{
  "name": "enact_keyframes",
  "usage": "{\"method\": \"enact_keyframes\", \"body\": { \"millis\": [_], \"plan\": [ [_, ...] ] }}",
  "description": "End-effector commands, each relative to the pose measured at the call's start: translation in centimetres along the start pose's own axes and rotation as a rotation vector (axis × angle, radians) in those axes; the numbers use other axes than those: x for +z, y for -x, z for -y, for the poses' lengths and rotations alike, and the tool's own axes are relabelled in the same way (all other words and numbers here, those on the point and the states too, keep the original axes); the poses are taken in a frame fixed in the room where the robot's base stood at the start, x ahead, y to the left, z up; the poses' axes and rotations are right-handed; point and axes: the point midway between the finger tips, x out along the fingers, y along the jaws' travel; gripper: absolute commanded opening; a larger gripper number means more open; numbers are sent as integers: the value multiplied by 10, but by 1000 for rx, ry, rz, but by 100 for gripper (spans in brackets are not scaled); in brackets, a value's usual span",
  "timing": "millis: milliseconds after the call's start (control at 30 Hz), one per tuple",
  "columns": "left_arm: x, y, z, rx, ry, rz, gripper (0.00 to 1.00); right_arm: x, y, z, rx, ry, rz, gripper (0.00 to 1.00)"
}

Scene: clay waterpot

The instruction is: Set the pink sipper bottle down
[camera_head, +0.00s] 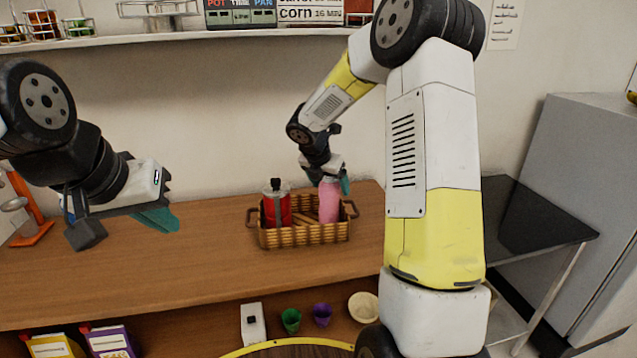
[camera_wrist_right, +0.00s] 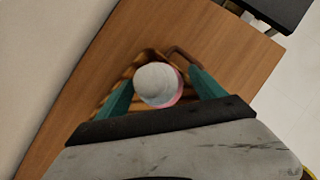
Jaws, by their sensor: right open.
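The pink sipper bottle (camera_head: 329,203) stands upright in the right part of a wicker basket (camera_head: 305,236) on the wooden counter. In the right wrist view its pale rounded cap (camera_wrist_right: 156,84) shows from above, with a bit of pink body at its side. My right gripper (camera_head: 334,184) is at the bottle's top. Its teal fingers (camera_wrist_right: 162,95) are open, one on each side of the cap, with a gap visible. My left gripper (camera_head: 165,218) hangs over the left part of the counter, away from the basket. Its teal fingertips overlap in this view, so its opening is unclear.
A red bottle (camera_head: 277,206) with a black top stands in the basket's left part. An orange stand (camera_head: 30,215) is at the far left. The counter (camera_head: 200,270) is clear between. A lower shelf holds green (camera_head: 291,318) and purple (camera_head: 322,313) cups and a bowl (camera_head: 364,306).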

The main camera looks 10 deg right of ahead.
Motion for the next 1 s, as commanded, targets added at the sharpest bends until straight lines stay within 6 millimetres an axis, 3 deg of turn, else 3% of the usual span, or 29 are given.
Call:
{"method": "enact_keyframes", "body": {
  "millis": [400,667,833,1000],
  "plan": [
    [0,0,0,0,0,0,0,0,86,-1,4,0,3,79],
    [0,0,0,0,0,0,0,-1,114,2,3,-19,0,79],
    [0,0,0,0,0,0,0,-12,149,34,18,-309,-27,79],
    [0,0,0,0,0,0,0,-47,201,91,49,-924,-123,79]
  ]
}}
